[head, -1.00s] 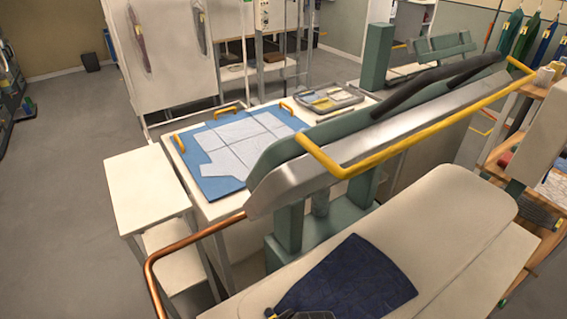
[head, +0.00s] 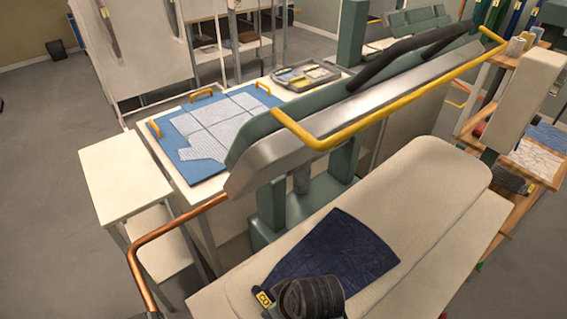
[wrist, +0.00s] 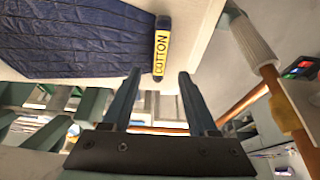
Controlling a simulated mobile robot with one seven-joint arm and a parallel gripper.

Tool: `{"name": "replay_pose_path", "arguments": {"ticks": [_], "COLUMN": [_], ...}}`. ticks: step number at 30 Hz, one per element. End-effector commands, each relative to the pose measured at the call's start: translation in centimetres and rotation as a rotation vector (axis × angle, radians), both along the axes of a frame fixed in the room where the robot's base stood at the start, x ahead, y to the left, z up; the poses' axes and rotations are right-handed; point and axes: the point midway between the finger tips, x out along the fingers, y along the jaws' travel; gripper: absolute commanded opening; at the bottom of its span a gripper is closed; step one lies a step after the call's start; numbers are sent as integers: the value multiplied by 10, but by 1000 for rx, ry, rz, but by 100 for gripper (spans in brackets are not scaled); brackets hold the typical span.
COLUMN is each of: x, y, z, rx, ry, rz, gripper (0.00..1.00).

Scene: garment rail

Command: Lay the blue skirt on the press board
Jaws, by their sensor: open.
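The blue skirt (head: 340,255) lies spread flat on the near part of the cream press board (head: 430,175). Its narrow end is toward the front edge, near a yellow tag (head: 264,298). In the wrist view the dark blue quilted cloth (wrist: 75,40) fills the upper left, and the tag reads COTTON (wrist: 161,45). My gripper (wrist: 160,73) is open, its two fingers apart just short of the tag, with nothing held between them. In the head view my dark wrist covers part of the skirt's near end and the fingertips are hidden.
The press's raised upper plate (head: 350,125), with a yellow handle bar (head: 390,118), stands behind the board. A copper pipe (head: 175,228) runs at the left. A white table (head: 125,175) and a blue mat (head: 185,150) lie beyond. A wooden shelf (head: 535,165) is at right.

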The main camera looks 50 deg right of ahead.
Motion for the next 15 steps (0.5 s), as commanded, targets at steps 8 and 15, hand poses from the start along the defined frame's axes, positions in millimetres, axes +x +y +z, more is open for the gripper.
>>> {"name": "replay_pose_path", "arguments": {"ticks": [8,15], "x": [-14,-17], "y": [3,4], "z": [35,41], "rx": [-1,0], "ry": [0,2], "rz": [0,0], "gripper": [59,59]}}
